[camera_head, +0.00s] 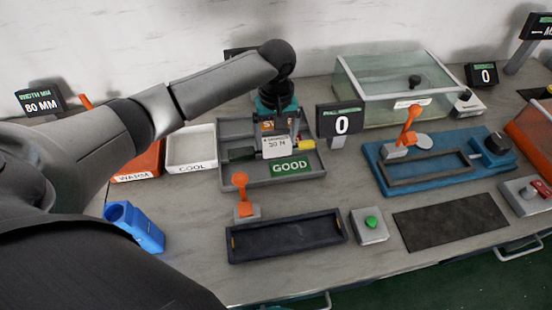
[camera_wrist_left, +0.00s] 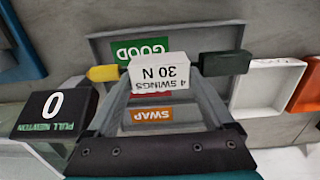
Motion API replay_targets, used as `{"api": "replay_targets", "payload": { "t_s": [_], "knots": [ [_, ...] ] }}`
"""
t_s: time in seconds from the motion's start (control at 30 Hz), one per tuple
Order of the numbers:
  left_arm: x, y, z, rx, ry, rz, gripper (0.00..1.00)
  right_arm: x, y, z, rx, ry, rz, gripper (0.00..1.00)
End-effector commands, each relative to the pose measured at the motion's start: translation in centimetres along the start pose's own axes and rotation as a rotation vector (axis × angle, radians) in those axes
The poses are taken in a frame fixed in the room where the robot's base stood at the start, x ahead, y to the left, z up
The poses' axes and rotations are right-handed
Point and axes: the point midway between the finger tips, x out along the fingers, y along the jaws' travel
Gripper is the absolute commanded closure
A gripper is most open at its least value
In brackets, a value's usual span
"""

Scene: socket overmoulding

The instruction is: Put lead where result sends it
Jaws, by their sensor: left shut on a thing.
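The lead has a white tag (camera_head: 277,146) reading "4 swings 30 N", a dark green block (camera_head: 242,154) at one end and a yellow plug (camera_head: 306,145) at the other. My left gripper (camera_wrist_left: 163,72) is shut on its middle, at the tag, and holds it level over the grey sorting tray (camera_head: 226,181). The tray has a green GOOD label (camera_head: 290,167) at the front and an orange SWAP label (camera_wrist_left: 152,115) at the back. A red label (camera_wrist_left: 152,95) between them is mostly hidden by the tag. Height above the tray is unclear. My right gripper is not in view.
A pull display (camera_head: 341,122) reading 0 stands right of the tray. The white COOL tray (camera_head: 191,150) and orange WARM tray (camera_head: 140,163) are left. In front are an orange-handled clamp (camera_head: 243,200), a dark tray (camera_head: 285,237) and a blue holder (camera_head: 134,226).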

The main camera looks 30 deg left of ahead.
Motion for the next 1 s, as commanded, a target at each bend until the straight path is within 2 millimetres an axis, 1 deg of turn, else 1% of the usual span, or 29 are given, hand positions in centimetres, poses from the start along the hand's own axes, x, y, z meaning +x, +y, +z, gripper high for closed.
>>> {"api": "replay_targets", "payload": {
  "t_s": [0.03, 0.1, 0.33, 0.5, 0.57, 0.97, 1.0],
  "knots": [
    [1.2, 0.0, 0.0, -0.001, -0.001, -0.001, 0.81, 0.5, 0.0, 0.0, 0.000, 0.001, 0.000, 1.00],
    [2.2, 0.0, 0.0, 0.001, 0.000, 0.000, 0.81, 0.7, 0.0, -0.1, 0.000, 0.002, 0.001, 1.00],
    [3.7, 0.0, 0.0, 0.001, 0.000, 0.001, 0.81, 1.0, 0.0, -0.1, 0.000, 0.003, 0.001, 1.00],
    [6.3, 0.0, 0.0, 0.000, -0.001, -0.001, 0.81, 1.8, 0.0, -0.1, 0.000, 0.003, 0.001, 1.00],
    [7.0, 0.0, 0.0, 0.001, 0.000, 0.000, 0.81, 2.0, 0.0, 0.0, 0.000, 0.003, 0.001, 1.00],
    [7.5, 0.0, 0.0, 0.001, 0.000, 0.001, 0.81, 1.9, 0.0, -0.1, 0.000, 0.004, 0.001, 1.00],
    [7.5, 0.0, 0.0, 0.002, 0.001, 0.001, 0.10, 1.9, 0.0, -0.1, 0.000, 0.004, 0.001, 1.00]
  ]
}}
